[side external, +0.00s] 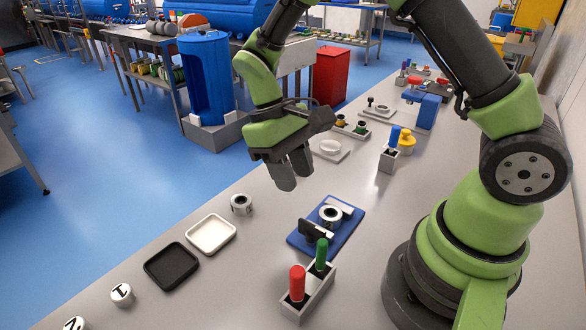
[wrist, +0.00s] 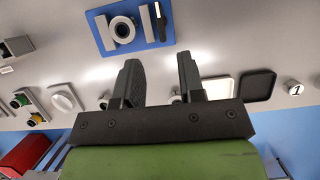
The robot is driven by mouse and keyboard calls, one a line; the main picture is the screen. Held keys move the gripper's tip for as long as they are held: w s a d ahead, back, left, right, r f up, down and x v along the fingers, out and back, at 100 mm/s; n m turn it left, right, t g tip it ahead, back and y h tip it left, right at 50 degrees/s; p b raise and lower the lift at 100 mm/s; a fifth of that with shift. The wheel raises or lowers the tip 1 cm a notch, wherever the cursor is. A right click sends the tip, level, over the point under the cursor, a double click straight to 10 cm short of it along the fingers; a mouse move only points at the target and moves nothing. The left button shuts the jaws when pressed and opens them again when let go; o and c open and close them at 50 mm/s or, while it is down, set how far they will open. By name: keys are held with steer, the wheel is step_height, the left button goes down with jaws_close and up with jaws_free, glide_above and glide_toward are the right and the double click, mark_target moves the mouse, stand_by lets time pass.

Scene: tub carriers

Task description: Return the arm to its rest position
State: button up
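My arm is bent over the bench, with my gripper (side external: 291,176) hanging above it, left of the blue plate in the side view. In the wrist view the two dark fingers of my gripper (wrist: 160,65) stand well apart, with nothing held between them. The blue plate (side external: 345,207) carries a pale ring-shaped part (side external: 330,214) and a dark upright bracket (side external: 316,233). The blue plate also shows at the top of the wrist view (wrist: 101,33), apart from the fingers.
A white tray (side external: 211,235), a black tray (side external: 171,266) and white numbered cylinders (side external: 122,294) line the bench's left edge. A holder with red and green pegs (side external: 308,292) stands in front of the blue plate. A white dish (side external: 330,148) and a yellow part (side external: 406,143) lie farther back.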

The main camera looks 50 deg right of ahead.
steer(key=s+r+m+t+y, duration=0.1)
steer(key=s+r+m+t, duration=0.1)
steer(key=s+r+t, duration=0.4)
steer(key=s+r+m+t+y, duration=0.1)
steer(key=s+r+t, duration=0.4)
steer(key=r, duration=0.6)
steer(key=shift+s+d+r+m+t, duration=0.4)
